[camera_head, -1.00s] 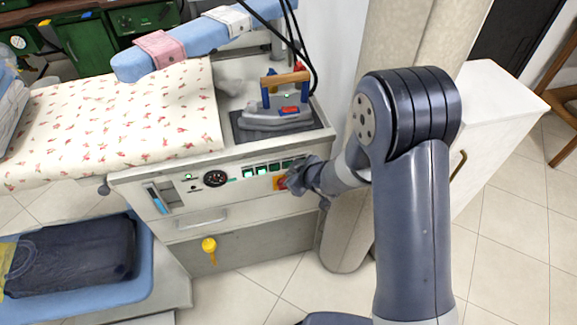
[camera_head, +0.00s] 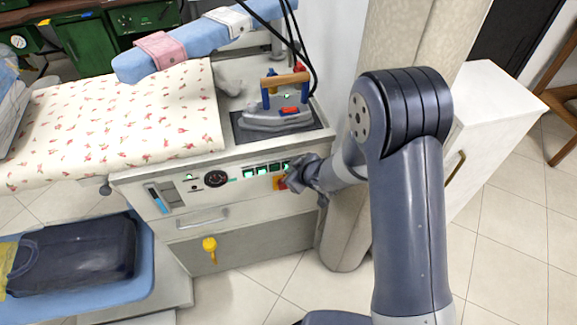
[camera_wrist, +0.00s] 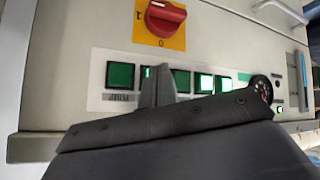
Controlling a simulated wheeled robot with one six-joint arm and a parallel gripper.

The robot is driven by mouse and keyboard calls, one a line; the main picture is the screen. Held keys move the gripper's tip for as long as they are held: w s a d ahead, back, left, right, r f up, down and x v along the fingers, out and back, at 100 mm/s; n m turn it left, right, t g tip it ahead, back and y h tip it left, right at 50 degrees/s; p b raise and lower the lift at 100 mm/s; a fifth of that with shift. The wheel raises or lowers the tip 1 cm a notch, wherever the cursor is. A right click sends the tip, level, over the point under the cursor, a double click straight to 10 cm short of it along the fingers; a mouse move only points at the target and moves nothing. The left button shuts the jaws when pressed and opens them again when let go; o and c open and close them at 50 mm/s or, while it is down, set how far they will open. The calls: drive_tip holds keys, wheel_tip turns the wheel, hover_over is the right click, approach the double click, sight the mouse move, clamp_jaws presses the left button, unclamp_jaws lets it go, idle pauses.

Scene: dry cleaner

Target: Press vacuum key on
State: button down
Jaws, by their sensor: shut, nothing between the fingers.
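The ironing station's control panel (camera_head: 232,182) carries a row of green square keys (camera_head: 262,170). In the wrist view the row appears upside down. The key at its left end (camera_wrist: 120,76) is dark green, and others to the right (camera_wrist: 203,82) glow brighter. The key labels are too small to read, so I cannot tell which is the vacuum key. My gripper (camera_head: 291,178) is at the right end of the row. In the wrist view its closed fingertips (camera_wrist: 157,74) are empty and overlap the row beside the left-end key, hiding part of another. I cannot tell whether they touch.
A red rotary switch on a yellow plate (camera_wrist: 165,18) is close to my fingers. A round gauge (camera_head: 216,179) is left of the keys. An iron (camera_head: 278,115) stands on the top above. A beige column (camera_head: 345,235) and a white cabinet (camera_head: 500,125) are at the right.

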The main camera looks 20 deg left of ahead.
drive_tip(key=shift+s, duration=0.1)
drive_tip(key=shift+s+d, duration=0.25)
drive_tip(key=shift+s, duration=0.05)
drive_tip(key=shift+s+d+b, duration=0.5)
drive_tip(key=shift+s+b, duration=0.05)
drive_tip(key=shift+s, duration=0.3)
drive_tip(key=shift+s+d+b, duration=0.55)
drive_tip(key=shift+s, duration=0.3)
drive_tip(key=shift+s+d+b, duration=0.5)
drive_tip(key=shift+s+b, duration=0.05)
drive_tip(key=shift+s, duration=0.3)
